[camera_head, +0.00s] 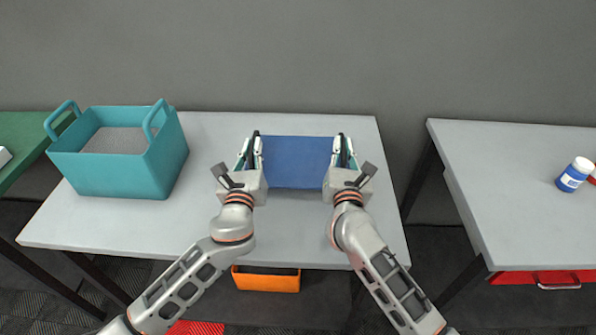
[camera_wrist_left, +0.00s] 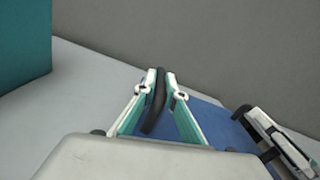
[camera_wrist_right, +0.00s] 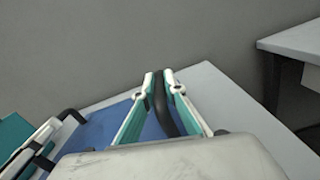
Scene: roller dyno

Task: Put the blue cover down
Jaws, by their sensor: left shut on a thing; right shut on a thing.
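The blue cover (camera_head: 298,162) is a flat blue panel between my two grippers, over the middle table. Dark handles stand at its left and right sides. My left gripper (camera_head: 250,150) is shut on the left dark handle (camera_wrist_left: 156,100), seen between its fingers in the left wrist view. My right gripper (camera_head: 344,150) is shut on the right dark handle (camera_wrist_right: 162,105), seen in the right wrist view. The cover looks level. Whether its underside touches the table cannot be told.
The grey middle table (camera_head: 330,245) has free room in front of the cover. A teal basket (camera_head: 125,165) with two handles stands at its left. A right table (camera_head: 500,180) holds a blue and white bottle (camera_head: 574,175). An orange bin (camera_head: 266,279) is below the front edge.

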